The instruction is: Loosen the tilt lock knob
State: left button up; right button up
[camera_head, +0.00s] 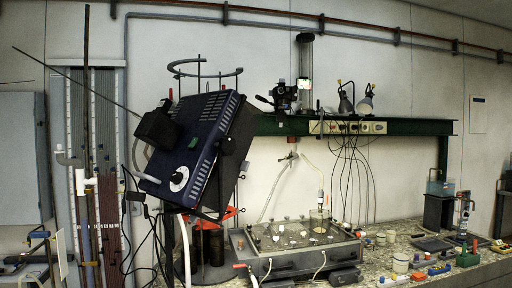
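A dark blue box-shaped instrument (210,140) with slotted vents hangs tilted on a black stand at left centre. A round white dial or knob (179,179) sits on its lower left face. I cannot tell whether this is the tilt lock knob; no other part is clearly recognisable as it. A black block (157,128) is at the instrument's upper left side, with a long thin rod reaching up and left; its nature is unclear. Neither of my grippers can be made out in the head view.
A grey tank-like unit (290,245) stands on the speckled bench (375,272), with small jars and tools to its right. A dark green shelf (415,127) carries sockets and hanging cables. Tall tubes (85,150) stand at left, and cables hang below the blue instrument.

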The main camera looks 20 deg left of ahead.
aim_at(227, 146)
jog(key=z, duration=0.25)
jog(key=i, duration=1.05)
jog(key=u, duration=0.65)
